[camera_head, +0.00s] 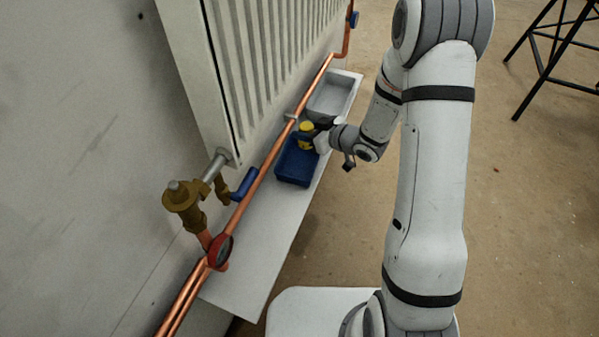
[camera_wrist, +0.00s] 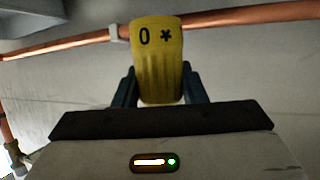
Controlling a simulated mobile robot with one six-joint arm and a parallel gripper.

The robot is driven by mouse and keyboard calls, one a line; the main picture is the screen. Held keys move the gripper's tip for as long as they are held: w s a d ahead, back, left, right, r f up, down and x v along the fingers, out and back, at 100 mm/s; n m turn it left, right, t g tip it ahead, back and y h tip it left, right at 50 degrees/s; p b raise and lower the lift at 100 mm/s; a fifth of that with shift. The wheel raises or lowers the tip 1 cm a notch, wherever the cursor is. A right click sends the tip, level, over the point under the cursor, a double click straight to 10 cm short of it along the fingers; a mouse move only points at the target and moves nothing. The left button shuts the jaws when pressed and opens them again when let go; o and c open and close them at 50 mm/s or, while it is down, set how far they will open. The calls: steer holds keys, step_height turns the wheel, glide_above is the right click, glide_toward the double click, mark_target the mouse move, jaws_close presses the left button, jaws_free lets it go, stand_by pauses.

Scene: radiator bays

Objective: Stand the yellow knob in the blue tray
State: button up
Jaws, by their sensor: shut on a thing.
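The yellow knob (camera_wrist: 159,62) is held between the two fingers of my gripper (camera_wrist: 160,88) in the wrist view. Its ribbed side and the marks "0" and a star face the camera. In the head view the yellow knob (camera_head: 306,129) shows small at the far end of the blue tray (camera_head: 293,168), with my gripper (camera_head: 312,137) reaching in from the right. The near part of the tray is empty. I cannot tell whether the knob touches the tray floor.
A grey tray (camera_head: 334,96) sits behind the blue tray on the white shelf (camera_head: 262,232). A copper pipe (camera_head: 268,168) runs along the shelf's left, below the radiator (camera_head: 262,60). A brass valve (camera_head: 186,205) and a blue lever (camera_head: 244,185) stand nearer. A black-legged stool (camera_head: 548,66) is far right.

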step_height(320, 180, down, 11)
steer(key=b, duration=0.3)
steer(key=shift+s+a+r+b, duration=0.1)
steer(key=shift+r+b, duration=0.1)
steer(key=shift+b, duration=0.2)
steer(key=shift+r, duration=0.1)
steer(key=o, duration=0.7)
steer(key=shift+f, duration=0.2)
steer(key=shift+c, duration=0.2)
steer(key=o, duration=0.5)
steer(key=shift+c, duration=0.2)
steer(key=shift+r, duration=0.1)
